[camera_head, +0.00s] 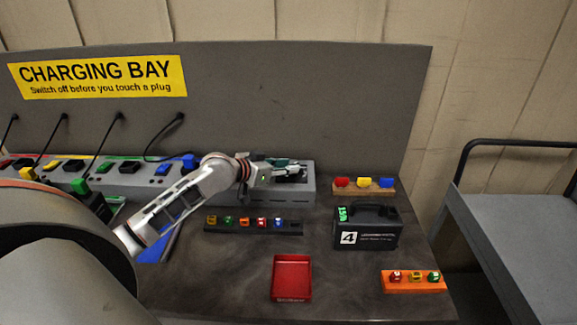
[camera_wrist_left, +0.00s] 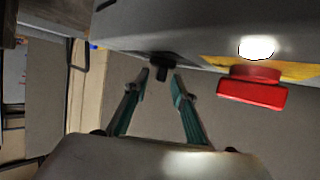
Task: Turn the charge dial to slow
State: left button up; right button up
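A small black knob, which looks like the charge dial (camera_wrist_left: 160,70), sticks out of a grey charger box in the left wrist view. My left gripper (camera_wrist_left: 160,78) is open, with one teal finger on each side of the knob's tip. I cannot tell whether either finger touches it. In the head view my left gripper (camera_head: 292,167) is at the right end of the long grey charging unit (camera_head: 308,192). The dial is hidden there, and its markings cannot be read in either view. My right gripper is not in view.
A red switch (camera_wrist_left: 252,92) and a lit white lamp (camera_wrist_left: 257,47) are beside the dial. A black battery case (camera_head: 367,228), a red tray (camera_head: 291,277), a dark rack of coloured pieces (camera_head: 253,228), and an orange rack (camera_head: 413,282) stand on the bench. A grey trolley (camera_head: 520,225) is at right.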

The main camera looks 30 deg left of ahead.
pick_arm(q)
jog(key=shift+w+d+f, duration=0.1)
jog(key=shift+w+f, duration=0.05)
jog(key=shift+w, duration=0.2)
grip_shut()
jog(key=shift+d+n+y, duration=0.15)
jog(key=shift+n+y, duration=0.25)
jog(key=shift+n, duration=0.1)
jog(key=n+y, duration=0.1)
jog(key=y, duration=0.1)
jog(key=n+y, duration=0.1)
jog(key=n, duration=0.1)
jog(key=shift+d+y, duration=0.3)
jog(key=shift+y, duration=0.1)
jog(key=shift+d+n+g+y, duration=0.1)
jog(key=shift+n+g+y, duration=0.25)
jog(key=shift+n+y, duration=0.85)
jog(key=shift+d+n+g+y, duration=0.1)
jog(key=shift+n+g+y, duration=0.25)
jog(key=shift+n+y, duration=0.85)
jog(key=shift+y, duration=0.4)
